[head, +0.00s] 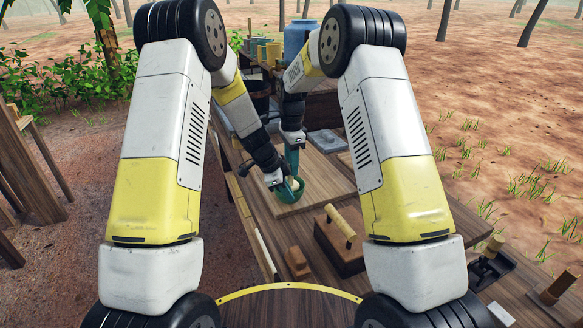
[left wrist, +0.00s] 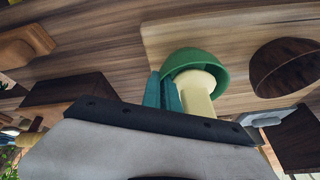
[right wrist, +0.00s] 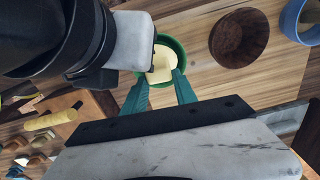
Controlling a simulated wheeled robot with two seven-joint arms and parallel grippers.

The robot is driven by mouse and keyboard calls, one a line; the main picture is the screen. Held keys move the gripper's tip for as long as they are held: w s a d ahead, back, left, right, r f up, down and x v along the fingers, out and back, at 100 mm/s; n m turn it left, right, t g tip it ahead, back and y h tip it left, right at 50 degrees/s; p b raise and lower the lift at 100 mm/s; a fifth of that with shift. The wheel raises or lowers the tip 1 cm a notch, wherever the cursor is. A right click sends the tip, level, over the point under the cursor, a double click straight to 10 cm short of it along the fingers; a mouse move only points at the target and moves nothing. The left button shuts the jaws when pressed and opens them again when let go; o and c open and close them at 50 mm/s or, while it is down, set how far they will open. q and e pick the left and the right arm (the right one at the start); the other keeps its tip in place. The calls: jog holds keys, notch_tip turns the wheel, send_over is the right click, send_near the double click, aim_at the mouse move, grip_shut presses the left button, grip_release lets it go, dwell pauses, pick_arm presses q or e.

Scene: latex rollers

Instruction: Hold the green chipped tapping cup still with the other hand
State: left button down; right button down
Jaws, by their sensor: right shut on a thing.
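The green cup (head: 290,190) stands on a wooden board; its chip cannot be made out. A cream lump or knob (right wrist: 163,65) sits in its mouth and also shows in the left wrist view (left wrist: 198,92). My right gripper (head: 292,158) comes down from above. Its teal fingers (right wrist: 160,82) sit either side of the cream piece, shut on it. My left gripper (head: 285,182) is beside the cup. In the left wrist view its two fingers (left wrist: 162,90) are close together at the cup's rim; whether they grip the wall cannot be told.
A dark wooden bowl (right wrist: 239,38) stands near the cup. A brown block with a cream roller handle (head: 342,228) lies to the right, and a smaller wooden block (head: 297,262) lies nearer. A blue container (head: 299,40) stands at the back. The board (head: 322,180) has bare room right of the cup.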

pick_arm(q)
jog(key=shift+a+f, duration=0.1)
pick_arm(e)
jog(key=shift+r, duration=1.65)
jog(key=w+d+r, duration=0.1)
jog(key=w+r, duration=0.3)
jog(key=w, duration=0.3)
jog(key=shift+w+d, duration=0.4)
pick_arm(q)
jog(key=c, duration=1.6)
grip_release()
jog(key=shift+o, duration=0.2)
